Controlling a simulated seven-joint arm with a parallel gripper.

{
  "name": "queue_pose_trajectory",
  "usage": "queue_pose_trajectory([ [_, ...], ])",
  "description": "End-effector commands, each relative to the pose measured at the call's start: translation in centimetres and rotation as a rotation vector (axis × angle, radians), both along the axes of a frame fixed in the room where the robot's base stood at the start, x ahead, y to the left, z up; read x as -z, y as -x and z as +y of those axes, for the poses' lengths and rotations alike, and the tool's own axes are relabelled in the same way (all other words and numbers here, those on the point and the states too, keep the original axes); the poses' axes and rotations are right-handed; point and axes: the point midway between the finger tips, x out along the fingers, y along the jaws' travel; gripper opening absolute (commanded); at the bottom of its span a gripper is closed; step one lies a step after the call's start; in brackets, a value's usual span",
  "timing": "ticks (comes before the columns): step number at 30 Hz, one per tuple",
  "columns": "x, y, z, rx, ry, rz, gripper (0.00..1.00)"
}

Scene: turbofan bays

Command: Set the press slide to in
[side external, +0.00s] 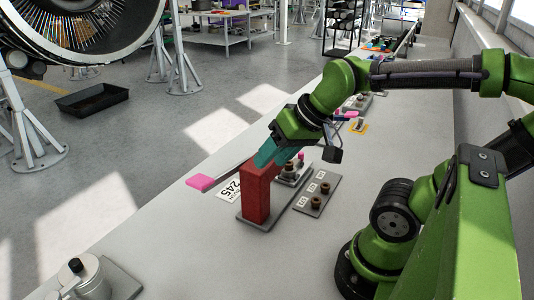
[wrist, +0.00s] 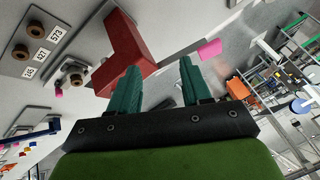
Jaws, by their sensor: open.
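A red press-like body (side external: 257,198) stands upright on a grey base plate on the bench. In the wrist view its red frame (wrist: 128,58) shows an angled shape just beyond my left finger. My gripper (side external: 268,153) is at the top of the red body, tilted down; its teal fingers are apart with nothing between them in the wrist view (wrist: 160,66). I cannot tell whether a finger touches the red body. A pink block (side external: 200,182) lies left of it, with a thin grey bar running toward it. I cannot make out the slide or its position clearly.
A grey plate (side external: 316,194) with labelled brown bushings lies right of the red body. A small fixture (side external: 292,172) with a bushing stands behind it. A metal canister (side external: 84,273) stands front left.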

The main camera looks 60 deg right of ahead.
Motion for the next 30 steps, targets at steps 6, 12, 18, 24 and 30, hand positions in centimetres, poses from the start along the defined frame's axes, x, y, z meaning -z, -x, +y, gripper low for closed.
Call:
queue_pose_trajectory([
  [6, -0.1, -5.7, -7.4, 0.195, -0.004, 0.167, 0.46],
  [12, 0.4, -9.5, -16.5, 0.346, -0.032, 0.364, 0.46],
  [18, 2.6, -10.7, -26.5, 0.49, -0.095, 0.568, 0.46],
  [24, 5.6, -9.3, -35.7, 0.636, -0.206, 0.754, 0.46],
  [30, 6.9, -8.1, -40.4, 0.744, -0.328, 0.854, 0.46],
])
